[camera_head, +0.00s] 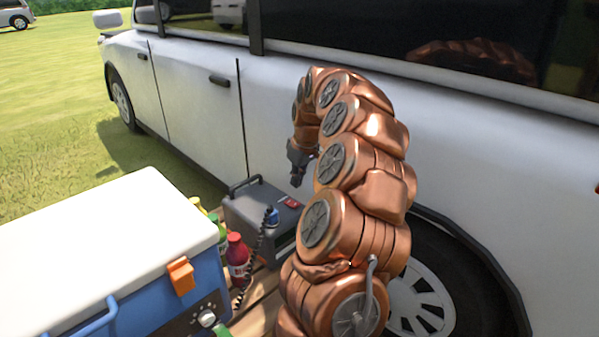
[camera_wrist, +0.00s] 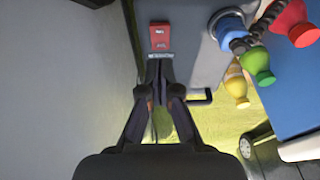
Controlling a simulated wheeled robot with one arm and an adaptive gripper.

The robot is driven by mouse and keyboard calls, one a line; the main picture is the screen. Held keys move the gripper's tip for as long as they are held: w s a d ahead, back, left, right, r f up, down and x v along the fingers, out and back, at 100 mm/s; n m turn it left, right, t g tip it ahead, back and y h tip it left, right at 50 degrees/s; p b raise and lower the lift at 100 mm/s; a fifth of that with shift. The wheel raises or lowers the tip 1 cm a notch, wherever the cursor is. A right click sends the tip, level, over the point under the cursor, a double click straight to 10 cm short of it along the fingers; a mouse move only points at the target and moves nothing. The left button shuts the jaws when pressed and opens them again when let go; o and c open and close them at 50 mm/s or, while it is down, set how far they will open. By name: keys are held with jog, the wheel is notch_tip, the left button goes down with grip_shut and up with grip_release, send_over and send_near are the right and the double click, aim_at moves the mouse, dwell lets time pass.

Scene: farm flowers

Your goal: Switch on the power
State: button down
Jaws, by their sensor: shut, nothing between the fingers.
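A grey power box (camera_head: 246,212) with a black carry handle stands between the blue cooler and the white car. A red switch (camera_head: 291,202) is on its top, near a blue plug (camera_head: 272,216) with a coiled black cord. In the wrist view the red switch (camera_wrist: 160,37) lies just beyond my fingertips, with a small label between. My gripper (camera_head: 297,183) is shut and empty, pointing down above the box top. It also shows in the wrist view (camera_wrist: 160,66). I cannot tell whether the fingertips touch the box.
A blue cooler with a white lid (camera_head: 110,237) fills the lower left. Red, green and yellow bottles, including a red one (camera_head: 237,255), stand between cooler and box. The white car (camera_head: 193,105) stands close behind my arm. Grass lies beyond.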

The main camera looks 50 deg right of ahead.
aim_at(296, 204)
jog(key=x, duration=0.2)
jog(key=b+x, duration=0.1)
jog(key=x, duration=0.1)
jog(key=s+b+x, duration=0.1)
jog(key=x, duration=0.1)
jog(key=shift+f, duration=0.4)
jog(key=shift+s, duration=0.1)
jog(key=shift+s+f+t, duration=0.2)
jog(key=shift+f+t, duration=0.15)
jog(key=shift+t, duration=0.05)
jog(key=shift+w, duration=0.1)
jog(key=shift+r, duration=0.1)
jog(key=shift+w+r+p, duration=0.35)
jog(key=shift+w+p, duration=0.2)
jog(key=shift+w, duration=0.15)
